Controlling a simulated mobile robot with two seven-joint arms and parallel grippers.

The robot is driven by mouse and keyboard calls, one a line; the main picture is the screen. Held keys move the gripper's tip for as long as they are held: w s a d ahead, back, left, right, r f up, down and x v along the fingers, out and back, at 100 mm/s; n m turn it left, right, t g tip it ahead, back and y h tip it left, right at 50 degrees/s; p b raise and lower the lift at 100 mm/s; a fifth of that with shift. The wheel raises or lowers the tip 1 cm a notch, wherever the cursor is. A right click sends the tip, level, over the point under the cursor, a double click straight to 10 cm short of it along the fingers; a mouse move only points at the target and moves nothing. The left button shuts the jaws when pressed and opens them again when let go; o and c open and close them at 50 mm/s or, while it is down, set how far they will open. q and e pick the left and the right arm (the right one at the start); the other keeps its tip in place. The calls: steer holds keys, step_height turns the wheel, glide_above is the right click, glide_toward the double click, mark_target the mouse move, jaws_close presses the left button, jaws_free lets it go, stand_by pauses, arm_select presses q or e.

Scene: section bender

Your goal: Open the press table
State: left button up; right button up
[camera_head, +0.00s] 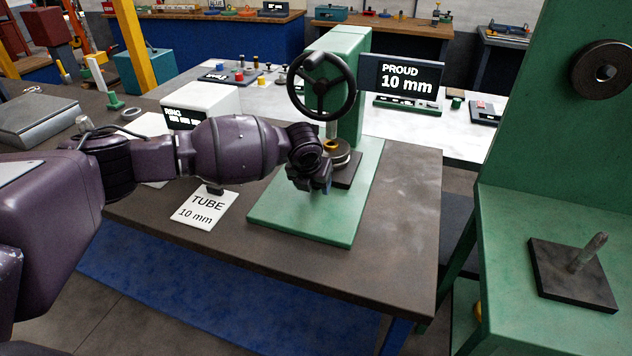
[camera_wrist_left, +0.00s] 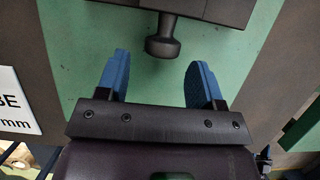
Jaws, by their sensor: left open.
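The green press (camera_head: 345,100) stands on the bench with a black handwheel (camera_head: 321,85) and a flat green base (camera_head: 300,220). Its dark press table (camera_head: 349,172) sits on the base and carries a round metal piece with a brass-coloured ring (camera_head: 333,146). In the left wrist view the dark table edge (camera_wrist_left: 215,10) is at the top, with a dark round knob (camera_wrist_left: 165,47) sticking out toward me. My left gripper (camera_head: 318,182) is low in front of the table. Its blue fingers (camera_wrist_left: 159,60) are open, one on either side of the knob's line, with the knob just ahead near the tips. My right gripper is out of view.
A "TUBE 10 mm" card (camera_head: 205,209) and a white "RING" box (camera_head: 202,101) are on the bench left of the press. A "PROUD 10 mm" display (camera_head: 402,76) stands behind. A green machine (camera_head: 540,140) is at the right. The bench's front right is clear.

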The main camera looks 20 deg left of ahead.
arm_select(q)
steer(key=shift+w, duration=0.85)
steer(key=shift+w+f, duration=0.2)
steer(key=shift+f, duration=0.35)
steer(key=shift+c, duration=0.2)
jaws_close()
